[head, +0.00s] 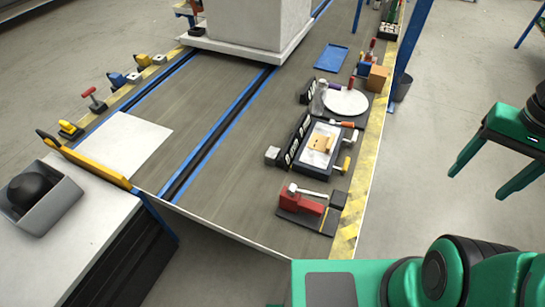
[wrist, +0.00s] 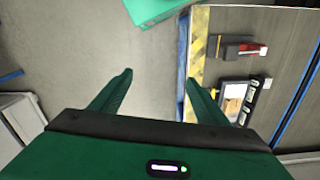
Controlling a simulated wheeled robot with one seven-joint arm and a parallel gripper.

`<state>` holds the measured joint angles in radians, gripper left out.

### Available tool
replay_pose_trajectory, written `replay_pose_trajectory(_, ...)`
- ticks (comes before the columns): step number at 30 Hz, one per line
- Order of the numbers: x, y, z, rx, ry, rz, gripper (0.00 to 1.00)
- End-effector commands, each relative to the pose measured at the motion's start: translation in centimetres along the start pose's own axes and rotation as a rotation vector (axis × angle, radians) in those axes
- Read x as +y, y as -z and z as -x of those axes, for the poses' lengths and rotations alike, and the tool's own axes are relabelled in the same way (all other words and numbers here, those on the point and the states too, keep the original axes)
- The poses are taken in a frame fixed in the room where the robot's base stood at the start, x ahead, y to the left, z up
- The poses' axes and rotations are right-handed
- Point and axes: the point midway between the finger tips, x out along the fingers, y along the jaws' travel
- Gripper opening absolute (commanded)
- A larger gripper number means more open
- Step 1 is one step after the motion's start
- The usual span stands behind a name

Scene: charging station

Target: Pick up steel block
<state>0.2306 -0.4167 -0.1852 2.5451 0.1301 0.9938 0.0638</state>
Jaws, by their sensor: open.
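A small light-grey block (head: 272,155), which looks like the steel block, sits on the workbench at the left of a black-edged tray fixture. A small pale shape at the fixture's far side in the wrist view (wrist: 268,82) may be the same block; it is too small to be sure. My gripper (head: 477,183) is open and empty, over the floor off the bench's right side, well apart from the block. In the wrist view its two green fingers (wrist: 158,82) are spread wide with only floor and the bench edge between them.
The tray fixture (head: 334,163) holds a tan piece. A red clamp (head: 303,203) stands in front of it, a white disc (head: 345,103) behind. A blue post (head: 412,35) rises by the right edge. The bench's middle strip (head: 225,160) is clear.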

Motion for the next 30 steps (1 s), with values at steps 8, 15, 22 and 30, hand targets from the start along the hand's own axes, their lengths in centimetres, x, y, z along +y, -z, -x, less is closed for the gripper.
replay_pose_trajectory(8,-4.6,5.2,-3.4,-0.012,0.018,-0.042,0.69)
replay_pose_trajectory(15,-9.3,8.8,-7.4,-0.036,0.074,-0.089,0.69)
replay_pose_trajectory(22,-14.2,11.0,-11.9,-0.084,0.153,-0.152,0.69)
replay_pose_trajectory(30,-20.4,12.3,-17.3,-0.171,0.270,-0.256,0.69)
